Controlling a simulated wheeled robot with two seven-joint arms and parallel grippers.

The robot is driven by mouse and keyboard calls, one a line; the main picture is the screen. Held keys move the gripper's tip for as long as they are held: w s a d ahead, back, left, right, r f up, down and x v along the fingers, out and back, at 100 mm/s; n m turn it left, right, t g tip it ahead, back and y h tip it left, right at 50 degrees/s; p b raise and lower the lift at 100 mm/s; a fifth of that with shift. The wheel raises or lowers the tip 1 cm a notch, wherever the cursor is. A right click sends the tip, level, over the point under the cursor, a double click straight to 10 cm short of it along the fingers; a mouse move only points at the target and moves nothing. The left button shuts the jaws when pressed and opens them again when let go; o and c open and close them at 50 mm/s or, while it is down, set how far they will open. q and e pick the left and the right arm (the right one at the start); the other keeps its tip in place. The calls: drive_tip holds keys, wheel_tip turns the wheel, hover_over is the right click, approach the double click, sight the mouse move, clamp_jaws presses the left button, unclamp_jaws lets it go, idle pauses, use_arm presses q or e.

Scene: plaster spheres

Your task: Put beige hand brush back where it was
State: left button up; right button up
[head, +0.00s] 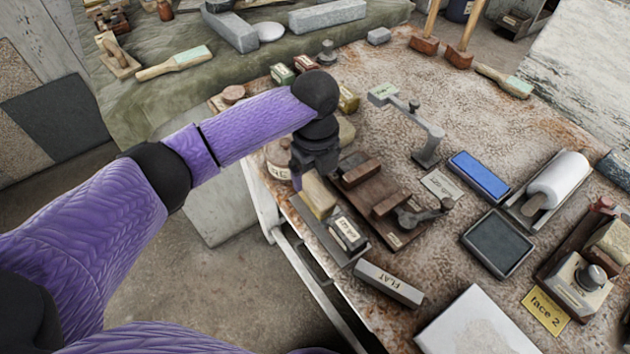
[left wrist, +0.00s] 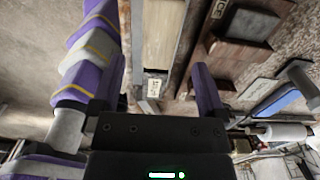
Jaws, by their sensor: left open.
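My left gripper (head: 314,165) is open and hangs over the near left edge of the rusty bench, pointing down. Just below it a beige block-shaped thing (head: 318,196) lies on a grey strip-like tray, next to a dark labelled block. In the left wrist view this beige thing (left wrist: 163,30) shows beyond the open fingers (left wrist: 161,85), apart from them. I cannot tell whether it is the beige hand brush. Two pale, long-handled brush-like things also show, one on the green cloth (head: 175,63) and one at the bench's far right (head: 505,80). My right gripper is not in view.
A brown wooden rack (head: 385,205) stands just right of the gripper. A grey bar marked FLAT (head: 389,283), a blue stone (head: 479,175), a dark tray (head: 498,243) and a white roll (head: 558,180) lie farther right. Floor is open left of the bench.

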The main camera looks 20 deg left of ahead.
sight(316, 190)
use_arm(q)
wheel_tip(316, 190, up, 6)
drive_tip(key=shift+p, duration=0.55)
